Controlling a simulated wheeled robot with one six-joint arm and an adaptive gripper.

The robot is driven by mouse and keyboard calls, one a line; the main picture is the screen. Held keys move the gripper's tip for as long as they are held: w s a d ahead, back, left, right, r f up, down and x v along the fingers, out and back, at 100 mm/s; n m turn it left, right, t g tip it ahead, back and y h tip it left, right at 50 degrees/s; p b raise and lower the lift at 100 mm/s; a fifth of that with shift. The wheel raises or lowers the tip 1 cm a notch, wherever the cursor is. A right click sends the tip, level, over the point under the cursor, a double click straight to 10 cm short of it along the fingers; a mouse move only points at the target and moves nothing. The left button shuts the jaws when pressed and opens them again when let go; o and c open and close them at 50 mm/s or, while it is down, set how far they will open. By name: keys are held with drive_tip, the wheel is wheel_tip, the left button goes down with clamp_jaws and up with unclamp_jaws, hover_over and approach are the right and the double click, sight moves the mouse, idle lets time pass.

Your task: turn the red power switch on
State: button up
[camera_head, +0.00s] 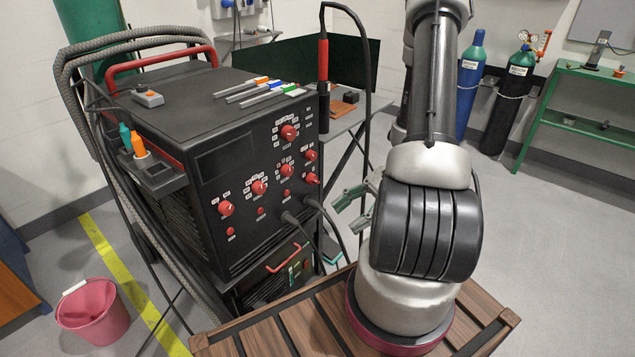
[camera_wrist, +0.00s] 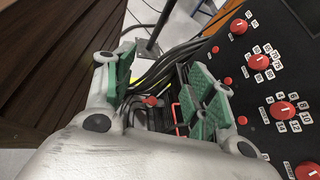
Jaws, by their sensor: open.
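The black power source (camera_head: 190,120) stands left of my arm, its front panel facing right and toward me. The panel carries several red knobs, including a lower-left knob (camera_head: 226,208), an upper knob (camera_head: 289,132) and a middle knob (camera_head: 259,187). I cannot tell which one is the power switch; the labels are too small to read. My gripper (camera_head: 348,214) is open and empty, to the right of the panel and apart from it. In the wrist view its green-padded fingers (camera_wrist: 165,85) are spread, with red knobs (camera_wrist: 259,62) beside the right finger.
Cables plug into the lower panel and hang near my gripper. A wooden slatted surface (camera_head: 290,330) lies below. A red handle (camera_head: 283,258) sits on the lower unit. A pink bucket (camera_head: 88,312) stands left.

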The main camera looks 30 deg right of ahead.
drive_tip(key=w+f+m+t+y, duration=0.1)
drive_tip(key=w+f+m+t, duration=0.6)
drive_tip(key=f+m+t, duration=0.1)
drive_tip(key=m+t+h, duration=0.6)
drive_tip(key=t, duration=0.2)
approach(317, 181)
drive_tip(key=w, duration=0.2)
drive_tip(key=x, duration=0.6)
drive_tip(key=shift+w+a+f, duration=0.1)
drive_tip(key=shift+w+a, duration=0.1)
drive_tip(key=shift+a, duration=0.25)
drive_tip(key=shift+w+a, duration=0.25)
drive_tip(key=shift+w, duration=0.35)
drive_tip(key=c, duration=1)
